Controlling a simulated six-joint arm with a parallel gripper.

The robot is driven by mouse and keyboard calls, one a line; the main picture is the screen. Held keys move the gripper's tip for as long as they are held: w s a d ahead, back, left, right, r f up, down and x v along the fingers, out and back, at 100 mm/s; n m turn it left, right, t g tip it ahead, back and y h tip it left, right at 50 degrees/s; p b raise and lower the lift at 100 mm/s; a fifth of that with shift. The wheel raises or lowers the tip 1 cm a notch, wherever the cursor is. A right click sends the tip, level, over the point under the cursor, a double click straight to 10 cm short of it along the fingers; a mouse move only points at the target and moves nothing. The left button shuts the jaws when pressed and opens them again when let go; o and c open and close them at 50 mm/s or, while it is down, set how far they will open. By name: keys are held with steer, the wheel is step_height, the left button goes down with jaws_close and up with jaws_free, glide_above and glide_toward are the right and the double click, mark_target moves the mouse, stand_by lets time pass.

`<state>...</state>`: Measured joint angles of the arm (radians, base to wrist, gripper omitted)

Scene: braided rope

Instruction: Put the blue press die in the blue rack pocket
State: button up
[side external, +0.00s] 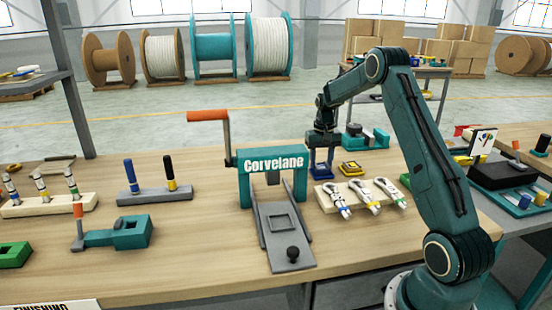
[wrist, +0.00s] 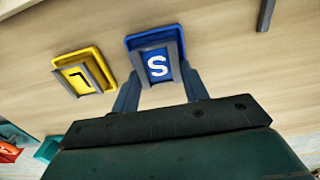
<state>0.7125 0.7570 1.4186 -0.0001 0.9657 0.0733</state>
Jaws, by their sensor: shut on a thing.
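I cannot make out a blue rack pocket for certain in either view.
A yellow die (side external: 350,168) lies close to the right of the blue one. A wooden block with rope pieces (side external: 362,197) is in front. The teal press (side external: 272,160) with its orange-handled crank stands left. A teal fixture (side external: 365,137) stands behind.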

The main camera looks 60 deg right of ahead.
mark_target(321, 165)
steer(key=shift+f, duration=0.35)
steer(key=o, duration=1.1)
steer(key=shift+c, duration=0.2)
steer(key=shift+r, duration=1.5)
steer(key=shift+r, duration=0.1)
steer(key=shift+r, duration=1.9)
